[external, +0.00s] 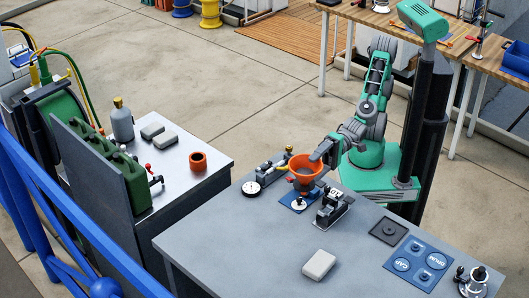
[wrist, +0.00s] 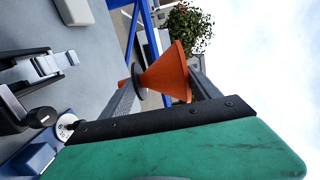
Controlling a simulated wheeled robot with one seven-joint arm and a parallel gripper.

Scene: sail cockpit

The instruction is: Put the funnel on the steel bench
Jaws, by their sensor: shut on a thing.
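The orange funnel (external: 305,169) is held upright, wide mouth up, above a blue plate near the back edge of the grey bench (external: 235,240). My gripper (external: 317,157) is shut on the funnel at its right side. In the wrist view the funnel (wrist: 165,72) appears turned sideways, between the fingers of my gripper (wrist: 150,90). Whether its lower end touches anything below is unclear. A second bench with a lighter, steel-looking top (external: 190,180) stands to the left, across a narrow gap.
Near the funnel are a round gauge (external: 251,188) and a black clamp-like fixture (external: 333,207).

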